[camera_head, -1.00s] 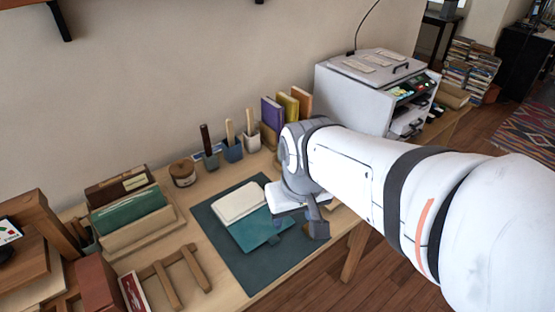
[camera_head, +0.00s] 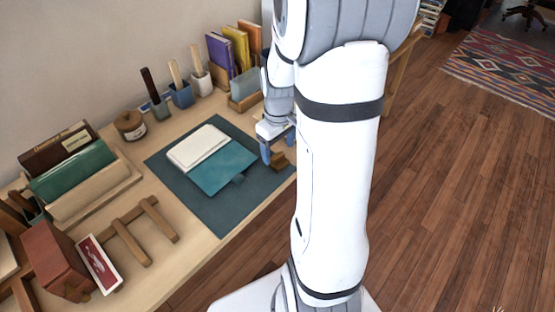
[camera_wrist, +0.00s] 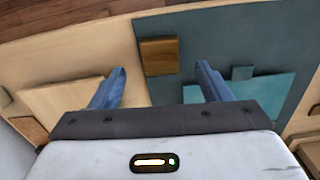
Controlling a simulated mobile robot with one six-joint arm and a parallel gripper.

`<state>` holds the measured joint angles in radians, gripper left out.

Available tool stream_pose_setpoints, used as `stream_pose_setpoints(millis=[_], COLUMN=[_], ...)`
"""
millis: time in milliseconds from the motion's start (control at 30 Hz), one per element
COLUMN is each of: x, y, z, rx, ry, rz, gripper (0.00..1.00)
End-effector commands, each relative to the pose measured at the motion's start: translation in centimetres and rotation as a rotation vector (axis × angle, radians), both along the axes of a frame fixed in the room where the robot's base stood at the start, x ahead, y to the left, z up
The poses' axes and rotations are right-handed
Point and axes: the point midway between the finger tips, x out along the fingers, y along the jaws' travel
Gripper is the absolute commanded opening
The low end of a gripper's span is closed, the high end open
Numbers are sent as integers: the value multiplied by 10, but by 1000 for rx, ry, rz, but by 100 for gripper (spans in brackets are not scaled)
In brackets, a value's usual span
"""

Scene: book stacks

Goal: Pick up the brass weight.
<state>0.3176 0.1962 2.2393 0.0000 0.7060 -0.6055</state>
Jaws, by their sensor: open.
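The brass weight (camera_head: 279,161) is a small brown-gold block near the right edge of the dark teal mat (camera_head: 220,212). In the wrist view the weight (camera_wrist: 159,57) shows as a block at the mat's edge, beside the bare wood. My gripper (camera_head: 278,147) is open and empty, fingers pointing down, close to the weight in the head view. In the wrist view the weight lies in line with the gap between the blue fingertips of my gripper (camera_wrist: 161,70), just beyond them. The height between fingertips and weight is hard to judge. My arm hides the desk to the right.
An open teal-covered book (camera_head: 222,168) lies on the mat. Upright books (camera_head: 235,50), tool pots (camera_head: 180,94) and a twine jar (camera_head: 129,125) line the back. A wooden stand (camera_head: 145,228) and a red box (camera_head: 57,262) are at the front left.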

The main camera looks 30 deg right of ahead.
Motion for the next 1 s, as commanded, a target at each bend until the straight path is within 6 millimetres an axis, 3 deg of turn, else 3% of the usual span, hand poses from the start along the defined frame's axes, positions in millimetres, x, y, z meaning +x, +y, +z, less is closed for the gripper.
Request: stream_pose_setpoints(millis=[300,567,1000], x=[1,1,1], y=[1,0,0], z=[-44,-47,-47], rx=[0,0,0], ry=[2,0,0], rz=[-1,-2,-3], gripper=[71,71,37])
